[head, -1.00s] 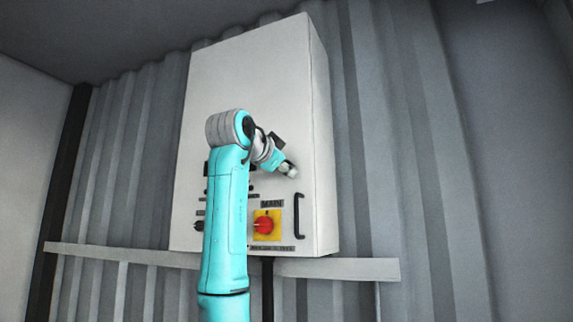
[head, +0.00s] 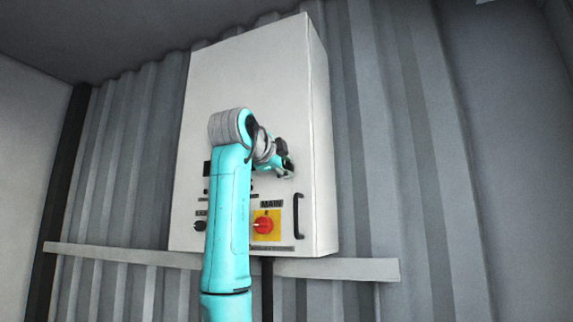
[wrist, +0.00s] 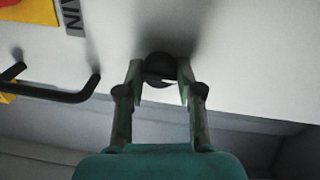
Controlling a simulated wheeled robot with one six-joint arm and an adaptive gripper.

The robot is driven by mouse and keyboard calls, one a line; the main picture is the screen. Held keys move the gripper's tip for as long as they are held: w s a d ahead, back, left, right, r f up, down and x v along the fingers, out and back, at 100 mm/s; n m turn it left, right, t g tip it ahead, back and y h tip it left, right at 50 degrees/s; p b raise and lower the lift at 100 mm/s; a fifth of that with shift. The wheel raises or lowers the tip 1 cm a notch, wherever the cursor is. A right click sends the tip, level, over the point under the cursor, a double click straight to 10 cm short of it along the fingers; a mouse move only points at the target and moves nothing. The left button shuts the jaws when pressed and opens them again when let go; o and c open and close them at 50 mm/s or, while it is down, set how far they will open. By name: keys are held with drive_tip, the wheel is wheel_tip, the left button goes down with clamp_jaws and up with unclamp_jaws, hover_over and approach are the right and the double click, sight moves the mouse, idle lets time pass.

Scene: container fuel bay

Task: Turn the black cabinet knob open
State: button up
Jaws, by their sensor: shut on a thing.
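The black cabinet knob (wrist: 160,63) is round and dark and sits on the pale door of the cabinet (head: 250,75). In the wrist view my gripper (wrist: 160,79) has one finger on each side of the knob, and the fingers are shut on it. The knob shows between the fingertips with a slot or ridge across its lower part. In the head view my gripper (head: 287,169) is at the right part of the door, and it hides the knob there.
A red rotary switch on a yellow plate (head: 265,227) sits below my gripper, under a MAIN label (head: 271,205). A black bar handle (head: 298,215) stands out at the door's lower right. My arm covers part of the controls at left. The upper door is bare.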

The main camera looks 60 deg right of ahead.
drive_tip(key=shift+s+r, duration=0.1)
drive_tip(key=shift+r, duration=0.15)
drive_tip(key=o, duration=1.2)
drive_tip(key=shift+c, duration=0.2)
drive_tip(key=shift+f, duration=0.1)
drive_tip(key=s+a, duration=0.1)
drive_tip(key=a, duration=1.1)
drive_tip(key=shift+r, duration=0.35)
